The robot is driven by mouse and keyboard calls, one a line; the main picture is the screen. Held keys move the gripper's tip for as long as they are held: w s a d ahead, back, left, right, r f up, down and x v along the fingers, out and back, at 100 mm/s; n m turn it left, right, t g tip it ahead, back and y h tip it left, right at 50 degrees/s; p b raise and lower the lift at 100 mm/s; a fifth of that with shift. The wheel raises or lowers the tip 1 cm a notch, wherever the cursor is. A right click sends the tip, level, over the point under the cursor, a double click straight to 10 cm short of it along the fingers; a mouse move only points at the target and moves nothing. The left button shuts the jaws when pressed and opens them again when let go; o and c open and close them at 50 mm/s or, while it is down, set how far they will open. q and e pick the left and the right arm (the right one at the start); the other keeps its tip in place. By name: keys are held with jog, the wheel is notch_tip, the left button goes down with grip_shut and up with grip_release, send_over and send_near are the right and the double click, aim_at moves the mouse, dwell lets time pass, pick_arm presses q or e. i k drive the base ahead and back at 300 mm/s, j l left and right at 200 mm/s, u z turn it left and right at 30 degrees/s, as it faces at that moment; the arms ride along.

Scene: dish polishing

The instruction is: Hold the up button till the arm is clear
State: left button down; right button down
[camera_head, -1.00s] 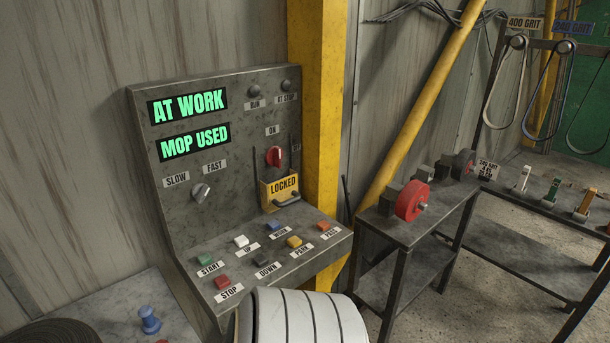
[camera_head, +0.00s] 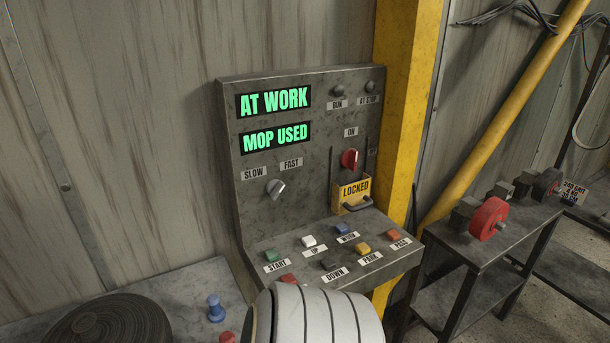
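The white up button (camera_head: 308,241) sits on the sloped desk of the grey control panel (camera_head: 300,110), above its "UP" label. Nothing touches it. The panel's screens read "AT WORK" and "MOP USED". A white, banded rounded part (camera_head: 320,318), likely one of my arm links, fills the bottom middle and covers the stop label. No gripper fingers show in this view. The arm named in the task cannot be made out.
Green start (camera_head: 273,256), blue work (camera_head: 342,230), dark down (camera_head: 329,263), yellow park (camera_head: 362,247) and orange pass (camera_head: 393,234) buttons surround it. A yellow post (camera_head: 408,100) stands right of the panel. A bench with a red wheel (camera_head: 488,218) stands farther right.

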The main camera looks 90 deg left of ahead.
aim_at(309, 241)
jog(key=u, duration=1.8)
